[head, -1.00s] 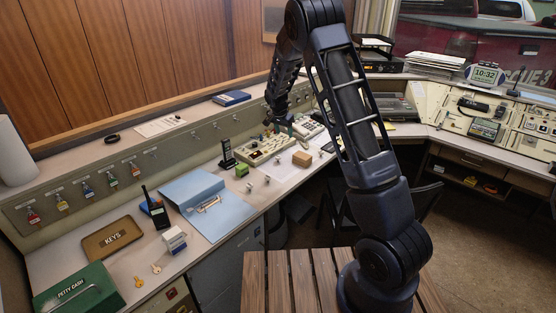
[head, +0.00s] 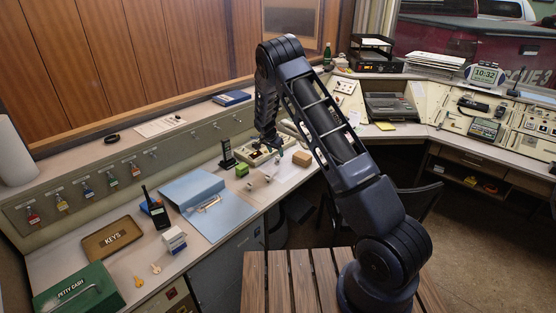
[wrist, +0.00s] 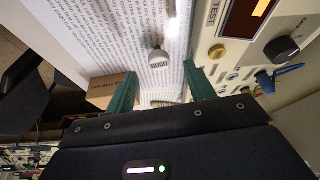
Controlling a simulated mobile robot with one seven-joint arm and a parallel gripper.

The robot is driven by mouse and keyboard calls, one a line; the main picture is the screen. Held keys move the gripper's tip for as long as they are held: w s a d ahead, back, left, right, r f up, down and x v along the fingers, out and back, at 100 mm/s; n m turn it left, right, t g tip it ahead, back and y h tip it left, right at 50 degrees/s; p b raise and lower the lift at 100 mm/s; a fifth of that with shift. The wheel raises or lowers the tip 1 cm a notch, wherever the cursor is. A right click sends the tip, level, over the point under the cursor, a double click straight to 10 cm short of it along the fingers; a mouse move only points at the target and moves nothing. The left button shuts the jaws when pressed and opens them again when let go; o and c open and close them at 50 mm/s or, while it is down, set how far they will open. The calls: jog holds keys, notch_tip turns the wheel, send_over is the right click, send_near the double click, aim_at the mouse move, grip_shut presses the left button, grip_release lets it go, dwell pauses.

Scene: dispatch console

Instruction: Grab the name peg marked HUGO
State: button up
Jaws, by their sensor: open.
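A small pale peg (wrist: 158,60) with a dark-lettered label, which seems to read HUGO upside down, stands on a printed sheet in the wrist view. My gripper (wrist: 160,80) is open, its two green fingers spread either side of the peg's line, with the peg just beyond the tips and nothing held. In the head view my gripper (head: 277,145) is over the desk near the test panel. Several small pale pegs, one of them here (head: 267,178), stand near it; their names are too small to read there.
A cardboard box (wrist: 110,90) sits close to the left finger; it also shows in the head view (head: 302,158). The test panel (wrist: 235,60) with knobs and a blue lead lies close on the right. A green cube (head: 242,171) and a black handset (head: 227,155) stand left of the pegs.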

aim_at(278, 156)
jog(key=shift+x, duration=2.7)
jog(key=shift+r, duration=0.1)
jog(key=c, duration=1)
